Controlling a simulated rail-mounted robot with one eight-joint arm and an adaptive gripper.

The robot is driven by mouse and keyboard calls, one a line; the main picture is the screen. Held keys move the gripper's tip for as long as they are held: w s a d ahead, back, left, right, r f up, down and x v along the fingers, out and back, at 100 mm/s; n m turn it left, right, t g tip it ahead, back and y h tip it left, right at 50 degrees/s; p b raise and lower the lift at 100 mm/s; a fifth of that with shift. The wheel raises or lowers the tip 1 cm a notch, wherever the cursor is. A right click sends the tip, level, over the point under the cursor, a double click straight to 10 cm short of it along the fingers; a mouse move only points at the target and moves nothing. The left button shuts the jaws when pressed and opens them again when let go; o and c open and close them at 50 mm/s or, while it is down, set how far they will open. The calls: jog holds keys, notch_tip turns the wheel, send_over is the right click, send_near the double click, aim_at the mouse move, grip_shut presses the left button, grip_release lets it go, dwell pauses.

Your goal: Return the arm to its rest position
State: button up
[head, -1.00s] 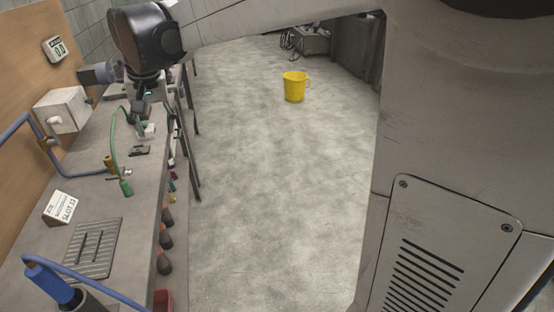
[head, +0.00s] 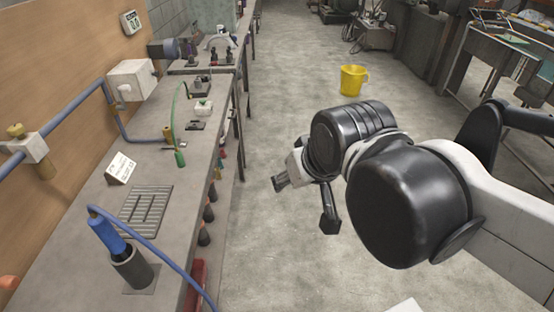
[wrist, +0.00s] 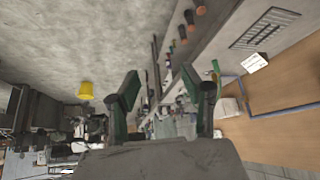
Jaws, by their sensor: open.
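My arm (head: 410,205) reaches in from the right in the head view, bent, with its black joint housings over the open floor. My gripper (head: 305,203) is at its end, to the right of the bench edge and apart from it. Its two fingers are spread wide and nothing is between them. In the wrist view my gripper (wrist: 165,95) also shows two separated fingers with green inner faces and an empty gap.
A long grey bench (head: 85,230) runs along the left, with a blue-handled tool (head: 108,237) in a dark holder, a slotted plate (head: 146,205) and a small sign (head: 120,168). A yellow bucket (head: 353,80) stands on the floor (head: 290,110) farther back. The floor around my gripper is clear.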

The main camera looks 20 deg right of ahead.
jog(key=shift+s+d+f, duration=0.2)
jog(key=shift+s+f, duration=0.4)
jog(key=shift+s, duration=0.05)
jog(key=shift+f, duration=0.1)
jog(key=shift+f+b, duration=0.4)
jog(key=shift+b, duration=0.15)
dwell(0.4)
